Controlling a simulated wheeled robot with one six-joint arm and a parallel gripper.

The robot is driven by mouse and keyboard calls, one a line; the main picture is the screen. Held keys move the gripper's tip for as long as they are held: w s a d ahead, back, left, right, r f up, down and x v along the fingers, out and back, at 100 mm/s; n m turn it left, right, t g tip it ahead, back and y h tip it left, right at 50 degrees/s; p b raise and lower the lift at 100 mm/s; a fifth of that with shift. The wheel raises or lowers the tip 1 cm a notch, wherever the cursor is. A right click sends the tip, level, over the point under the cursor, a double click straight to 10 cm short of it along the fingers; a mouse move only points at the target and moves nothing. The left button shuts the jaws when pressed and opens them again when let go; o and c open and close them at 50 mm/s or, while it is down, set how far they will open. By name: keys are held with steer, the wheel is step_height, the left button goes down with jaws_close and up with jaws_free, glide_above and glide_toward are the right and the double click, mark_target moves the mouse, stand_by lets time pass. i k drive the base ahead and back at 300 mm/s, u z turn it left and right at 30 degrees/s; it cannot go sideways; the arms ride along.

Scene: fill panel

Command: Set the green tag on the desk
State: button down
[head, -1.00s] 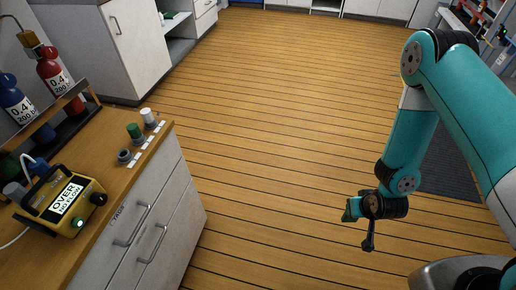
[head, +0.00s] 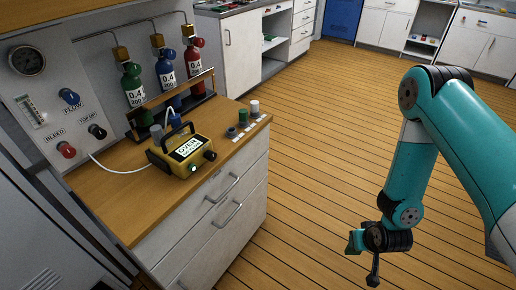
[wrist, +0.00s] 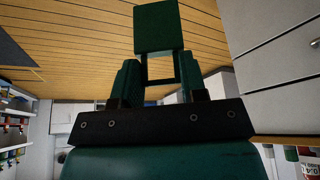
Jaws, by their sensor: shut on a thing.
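In the wrist view my gripper (wrist: 158,72) is shut on the green tag (wrist: 157,28), a flat dark green square held beyond the fingertips. In the head view my gripper (head: 362,256) hangs over the floor to the right of the desk, clear of it; the tag is hard to make out there. The desk (head: 118,207) has a wooden top and white drawers and stands at the left. Its front left part is bare.
On the desk are a yellow meter box (head: 181,153) with a white cable, a rack of gas bottles (head: 168,72), and several small knobs or caps (head: 243,116) by the right edge. A valve panel (head: 52,100) stands behind. Wooden floor (head: 320,130) is open between desk and arm.

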mark_target(137, 195)
steer(key=u, duration=1.7)
